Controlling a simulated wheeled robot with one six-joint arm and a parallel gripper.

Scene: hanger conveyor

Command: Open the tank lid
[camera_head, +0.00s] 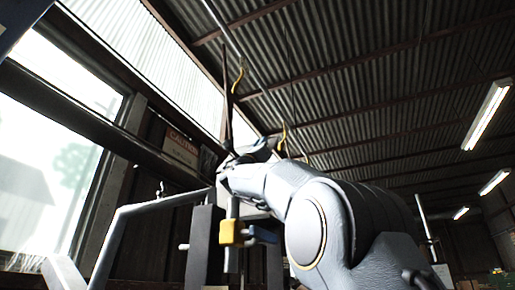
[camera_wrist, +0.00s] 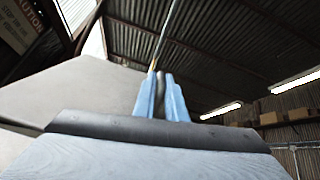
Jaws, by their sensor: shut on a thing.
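My gripper (camera_wrist: 160,94) shows in the wrist view with its two blue fingers close together around a narrow grey-brown piece (camera_wrist: 160,83). This looks like the tank lid's handle, though most of it is hidden by the fingers. A large pale grey flat panel (camera_wrist: 70,92) fills the left of the wrist view and is probably the tank lid. In the head view, my gripper (camera_head: 258,148) is partly hidden behind my own wrist. The lid and handle cannot be made out clearly there.
Hooks with yellow parts (camera_head: 238,80) hang overhead in the head view. A grey bent rail (camera_head: 150,206) and a yellow block (camera_head: 231,233) on a post stand left of my arm. A caution sign (camera_head: 182,149) is on the wall by a bright window.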

